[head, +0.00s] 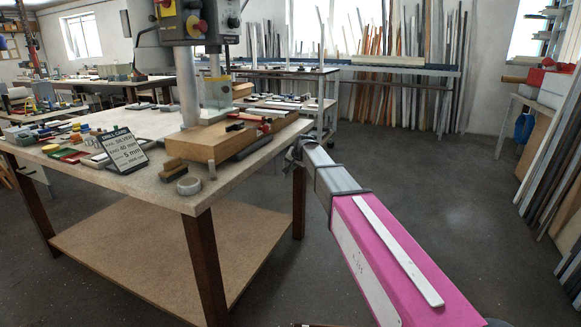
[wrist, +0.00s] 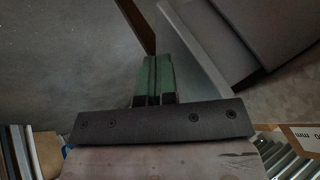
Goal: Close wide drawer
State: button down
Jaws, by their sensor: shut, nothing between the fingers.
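No wide drawer can be made out for sure in either view. In the wrist view, flat grey panels (wrist: 228,30) with a thin pale edge lie to the upper right of my fingers. I cannot tell whether they belong to a drawer. My gripper (wrist: 153,62) shows its two green fingers side by side, shut with nothing between them. A pale panel edge lies close to the right of the fingertips, and I cannot tell if they touch. In the head view my gripper is not clearly visible.
A workbench (head: 91,198) with a lower shelf stands at left, carrying a drill press (head: 187,85), a wooden block (head: 205,142) and a small sign (head: 124,152). Long profiles (head: 425,75) lean on the back wall. A side table stands at right. Open floor (head: 430,170) lies between.

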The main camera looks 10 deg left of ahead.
jog(key=d+f+v, duration=0.1)
jog(key=d+v, duration=0.1)
jog(key=v, duration=0.9)
jog(key=m+y, duration=1.3)
jog(key=m, duration=0.6)
send_near(281, 165)
jog(key=shift+g, duration=0.3)
jog(key=x, duration=0.5)
jog(key=shift+w, duration=0.35)
jog(key=shift+a, duration=0.1)
jog(key=shift+x, duration=2.35)
jog(key=shift+w, duration=0.15)
